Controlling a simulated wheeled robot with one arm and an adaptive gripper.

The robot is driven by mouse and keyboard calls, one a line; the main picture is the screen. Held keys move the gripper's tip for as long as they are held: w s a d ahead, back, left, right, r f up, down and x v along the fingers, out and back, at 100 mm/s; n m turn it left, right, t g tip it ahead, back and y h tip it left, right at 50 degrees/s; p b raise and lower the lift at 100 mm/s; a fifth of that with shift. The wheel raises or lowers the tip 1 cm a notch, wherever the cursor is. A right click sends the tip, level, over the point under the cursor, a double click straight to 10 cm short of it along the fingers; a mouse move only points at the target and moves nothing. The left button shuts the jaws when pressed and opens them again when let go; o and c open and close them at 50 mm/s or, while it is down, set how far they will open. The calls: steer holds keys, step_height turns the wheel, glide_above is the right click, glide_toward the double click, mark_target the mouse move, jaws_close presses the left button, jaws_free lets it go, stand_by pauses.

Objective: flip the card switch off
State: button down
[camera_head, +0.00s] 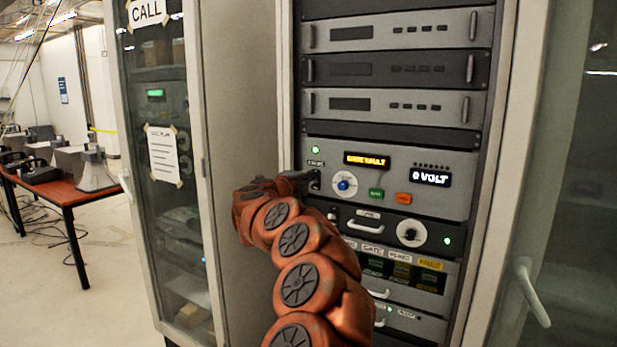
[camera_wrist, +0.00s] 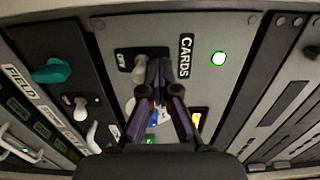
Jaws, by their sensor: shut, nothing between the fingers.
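The card switch (camera_wrist: 140,69) is a small pale toggle on a dark plate, beside the "CARDS" label in the wrist view. In the head view its dark plate (camera_head: 315,183) is at the left of the wide grey panel. In the head view my gripper (camera_head: 296,176) reaches the panel from the left, partly hidden by my arm.
The grey panel holds a blue knob (camera_head: 344,184), green (camera_head: 376,193) and orange (camera_head: 403,199) buttons, and a lit "0 VOLT" display (camera_head: 431,178). Below is another knob (camera_head: 410,232). An open cabinet door (camera_head: 532,292) stands at right. A red-topped table (camera_head: 75,190) is far left.

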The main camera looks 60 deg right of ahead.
steer(key=shift+d+r+p, duration=0.2)
steer(key=shift+r+p, duration=0.25)
steer(key=a+b, duration=0.1)
steer(key=a, duration=0.7)
steer(key=shift+s+b, duration=0.2)
steer(key=shift+b, duration=0.2)
stand_by(0.6)
